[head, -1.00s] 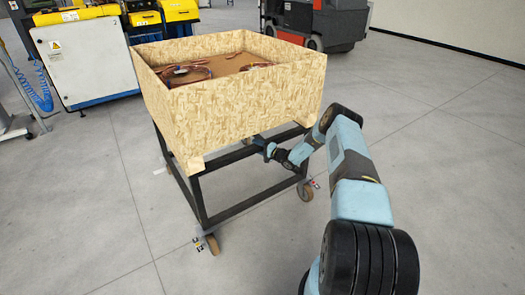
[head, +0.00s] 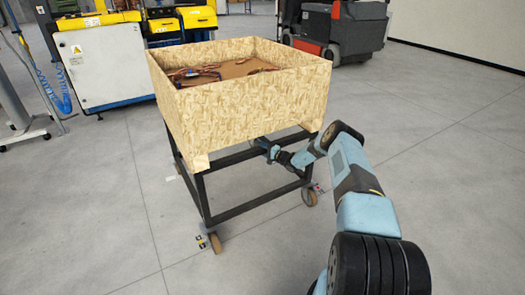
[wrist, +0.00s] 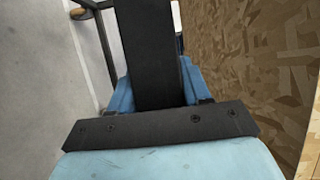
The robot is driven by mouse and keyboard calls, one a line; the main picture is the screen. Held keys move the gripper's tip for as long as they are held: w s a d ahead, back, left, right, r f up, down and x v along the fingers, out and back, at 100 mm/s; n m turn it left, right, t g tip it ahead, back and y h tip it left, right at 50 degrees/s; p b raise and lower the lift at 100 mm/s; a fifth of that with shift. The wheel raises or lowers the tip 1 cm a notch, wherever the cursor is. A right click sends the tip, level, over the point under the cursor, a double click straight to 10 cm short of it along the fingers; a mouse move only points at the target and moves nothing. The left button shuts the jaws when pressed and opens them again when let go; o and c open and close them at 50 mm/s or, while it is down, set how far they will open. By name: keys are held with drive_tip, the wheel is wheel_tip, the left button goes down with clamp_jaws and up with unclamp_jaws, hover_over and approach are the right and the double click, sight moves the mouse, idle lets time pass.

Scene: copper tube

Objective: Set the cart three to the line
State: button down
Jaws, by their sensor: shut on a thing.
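The cart (head: 258,203) is a dark metal frame on castors. It carries an open chipboard box (head: 240,108) with copper tubing (head: 196,75) inside. My gripper (head: 270,149) is at the near right side of the cart, just below the box, and is shut on the cart's dark frame bar (wrist: 150,55). The bar shows close up in the wrist view, with the chipboard wall along the right. The fingertips are mostly hidden in both views. A line on the floor for the cart cannot be told apart from the floor joints.
A yellow and white machine (head: 100,65) with a blue coiled hose stands at the back left. A red and grey floor vehicle (head: 335,28) stands behind the cart. A white wall (head: 468,30) is at the right. The floor is open in front and at right.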

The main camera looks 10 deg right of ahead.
drive_tip(key=shift+s+a+f, duration=0.15)
drive_tip(key=shift+f, duration=0.15)
drive_tip(key=c, duration=0.7)
unclamp_jaws()
drive_tip(key=shift+c, duration=0.2)
drive_tip(key=shift+o, duration=0.7)
drive_tip(key=shift+r, duration=0.1)
drive_tip(key=v, duration=1.3)
drive_tip(key=shift+d, duration=0.3)
drive_tip(key=shift+s, duration=0.1)
